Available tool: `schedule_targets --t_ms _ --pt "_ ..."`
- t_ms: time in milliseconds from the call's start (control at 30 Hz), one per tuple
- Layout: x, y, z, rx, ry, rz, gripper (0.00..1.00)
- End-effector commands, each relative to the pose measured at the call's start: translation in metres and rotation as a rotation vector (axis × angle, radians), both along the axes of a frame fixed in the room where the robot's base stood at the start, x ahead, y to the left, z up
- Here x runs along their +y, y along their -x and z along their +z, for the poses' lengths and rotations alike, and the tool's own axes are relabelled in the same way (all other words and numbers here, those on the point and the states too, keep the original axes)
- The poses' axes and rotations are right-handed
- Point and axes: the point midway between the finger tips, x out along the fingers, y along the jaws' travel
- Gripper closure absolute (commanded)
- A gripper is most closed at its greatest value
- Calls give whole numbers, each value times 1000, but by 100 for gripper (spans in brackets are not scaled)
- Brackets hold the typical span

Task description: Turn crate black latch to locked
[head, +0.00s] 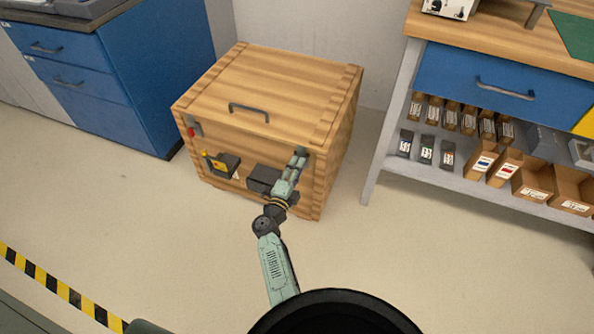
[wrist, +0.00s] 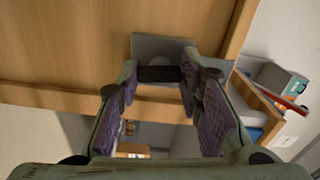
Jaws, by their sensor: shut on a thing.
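The wooden crate (head: 285,85) stands on the floor, its lid down. In the wrist view, the black latch (wrist: 160,74) is a short dark bar in front of a grey plate (wrist: 160,46) on the wood, near an edge of the crate. My gripper (head: 299,154) is at the upper right of the crate's front face. Its two fingers, also in the wrist view (wrist: 158,80), are shut on the black latch, one at each end of the bar. In the head view, the gripper mostly hides the latch, so I cannot tell its turn there.
The crate's front also carries a red latch (head: 191,131) at the left, a yellow lever (head: 214,161) and a dark box (head: 263,178). A blue cabinet (head: 150,75) stands left, a shelved workbench (head: 392,120) right. The floor in front is clear.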

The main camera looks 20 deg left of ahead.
Motion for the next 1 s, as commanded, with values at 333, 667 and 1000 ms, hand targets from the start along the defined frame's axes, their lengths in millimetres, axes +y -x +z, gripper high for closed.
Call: schedule_targets --t_ms 333,667,1000 --pt "0 1 -1 -2 -79 0 95" --pt "0 0 -1 -2 -83 0 95" --pt "0 0 0 -2 -83 0 49"
